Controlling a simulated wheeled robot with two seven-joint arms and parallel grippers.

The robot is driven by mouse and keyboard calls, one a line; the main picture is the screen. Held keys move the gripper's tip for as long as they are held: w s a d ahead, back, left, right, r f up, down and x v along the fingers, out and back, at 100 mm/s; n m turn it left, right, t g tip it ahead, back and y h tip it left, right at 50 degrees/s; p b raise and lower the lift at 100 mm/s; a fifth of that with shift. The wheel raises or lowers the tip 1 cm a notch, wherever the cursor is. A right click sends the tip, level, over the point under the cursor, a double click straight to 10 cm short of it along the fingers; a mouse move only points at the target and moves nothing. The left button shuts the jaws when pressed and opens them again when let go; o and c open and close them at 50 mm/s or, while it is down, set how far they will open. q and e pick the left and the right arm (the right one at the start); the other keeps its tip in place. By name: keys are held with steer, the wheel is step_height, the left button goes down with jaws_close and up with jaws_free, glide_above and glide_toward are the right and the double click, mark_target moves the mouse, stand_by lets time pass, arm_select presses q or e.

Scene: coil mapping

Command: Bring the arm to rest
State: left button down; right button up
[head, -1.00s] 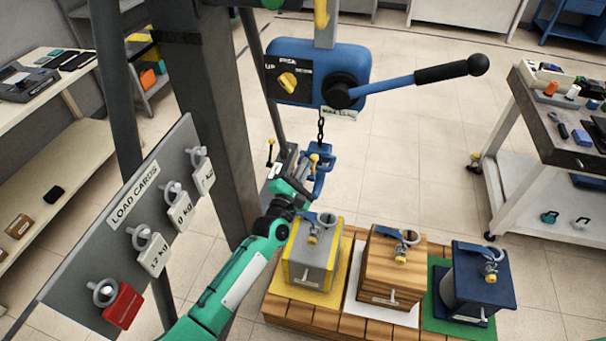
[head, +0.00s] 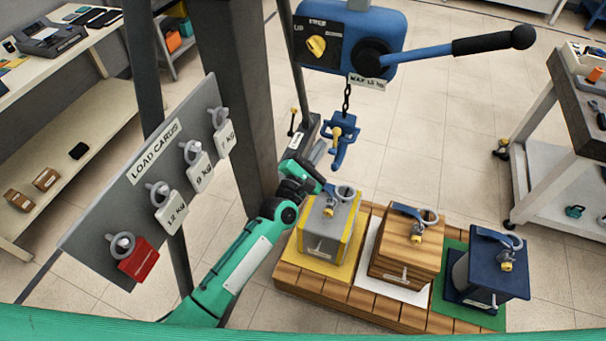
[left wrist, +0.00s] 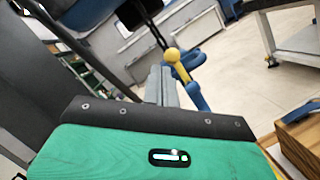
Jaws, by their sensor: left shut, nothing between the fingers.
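My left arm reaches in from the lower left, and its left gripper (head: 319,153) is shut and empty. The gripper is just left of and a little below the blue hook (head: 342,150) that hangs on a chain from the blue hoist (head: 350,35). In the left wrist view the narrow grey fingers (left wrist: 160,86) are together, with the hook's yellow knob (left wrist: 172,55) just beyond them. I cannot tell whether they touch it. My right gripper is not in view.
Grey (head: 325,230), wooden (head: 405,255) and dark blue (head: 485,265) boxes with ring tops stand on a wooden pallet (head: 345,290) below. A load card board (head: 130,195) stands left beside a dark post (head: 232,100). A cart (head: 565,130) is at right.

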arm_select(q)
steer(key=b+v, duration=0.2)
steer(key=v, duration=0.7)
steer(key=shift+s+f, duration=0.1)
